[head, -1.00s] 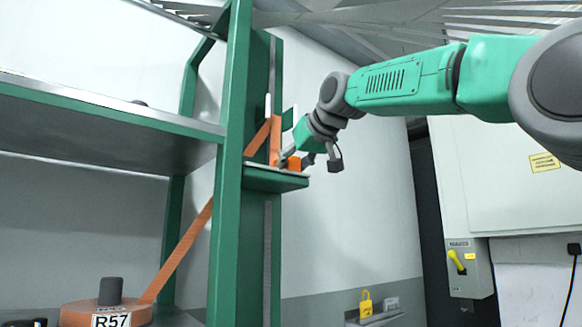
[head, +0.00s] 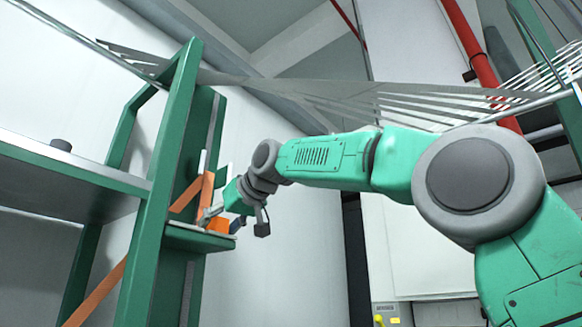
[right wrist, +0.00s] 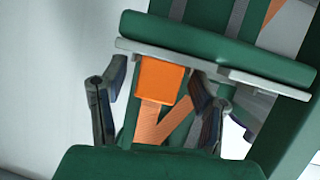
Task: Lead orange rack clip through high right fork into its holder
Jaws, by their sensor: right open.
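The orange rack clip (head: 217,225) is a small block at the green ledge (head: 200,239) on the rack post. In the right wrist view the clip (right wrist: 161,78) sits against the ledge's grey edge. Orange webbing (head: 205,193) runs from the clip, with a slanting strand behind the post and another lower left. Pale upright prongs of the fork (head: 201,163) stand above the ledge beside the webbing. My right gripper (right wrist: 158,112) is open, its dark fingers apart on both sides of the clip and webbing. How deep the clip is seated is unclear. My left gripper is out of view.
The green rack post (head: 160,170) and a shelf (head: 70,172) fill the left. Grey webbing strands (head: 350,98) stretch overhead above my right arm. A red pipe (head: 470,50) is at upper right. Pale wall and cabinet (head: 420,235) lie behind the arm.

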